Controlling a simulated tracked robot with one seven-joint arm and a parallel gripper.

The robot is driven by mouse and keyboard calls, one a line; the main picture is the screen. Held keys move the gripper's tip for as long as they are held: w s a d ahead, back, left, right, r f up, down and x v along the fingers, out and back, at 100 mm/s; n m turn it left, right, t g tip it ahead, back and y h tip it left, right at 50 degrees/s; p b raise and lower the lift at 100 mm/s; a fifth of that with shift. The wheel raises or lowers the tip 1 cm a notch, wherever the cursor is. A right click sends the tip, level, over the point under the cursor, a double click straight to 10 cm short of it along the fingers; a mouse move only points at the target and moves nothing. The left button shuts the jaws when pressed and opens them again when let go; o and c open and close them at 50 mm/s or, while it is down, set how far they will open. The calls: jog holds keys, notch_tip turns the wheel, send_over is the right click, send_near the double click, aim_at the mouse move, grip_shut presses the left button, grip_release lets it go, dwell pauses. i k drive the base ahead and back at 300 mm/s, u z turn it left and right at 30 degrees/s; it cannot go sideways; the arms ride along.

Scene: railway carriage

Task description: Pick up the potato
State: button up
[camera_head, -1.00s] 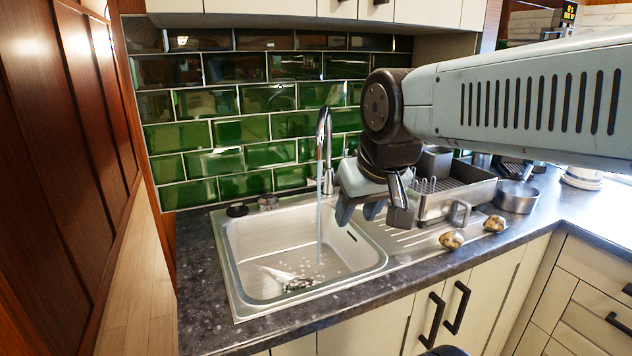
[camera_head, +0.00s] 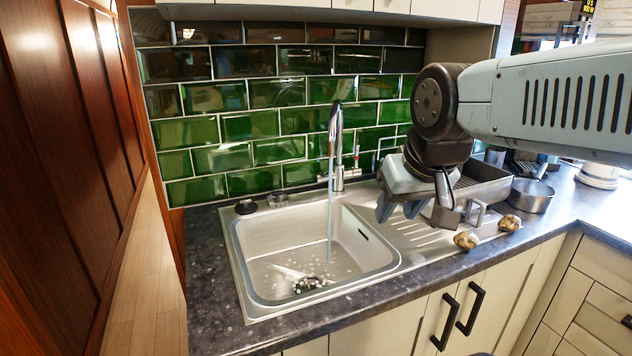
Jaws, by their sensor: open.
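Two small brown, pale-patched lumps that look like potatoes lie at the right end of the steel drainboard, near the counter's front edge. The nearer potato (camera_head: 466,240) is on the left, and the other potato (camera_head: 510,223) is just behind it to the right. My gripper (camera_head: 418,213) is open and empty, pointing down above the drainboard. It is to the left of both potatoes and apart from them. Part of the drainboard behind it is hidden.
A metal dish rack (camera_head: 482,190) stands behind my gripper. A steel pot (camera_head: 531,195) stands behind the potatoes. Wood panelling (camera_head: 70,150) bounds the left.

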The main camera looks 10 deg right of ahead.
aim_at(467, 240)
jog(key=u, duration=0.35)
jog(key=i, duration=0.15)
jog(key=z, duration=2.65)
jog(key=k, duration=1)
jog(key=u, duration=0.3)
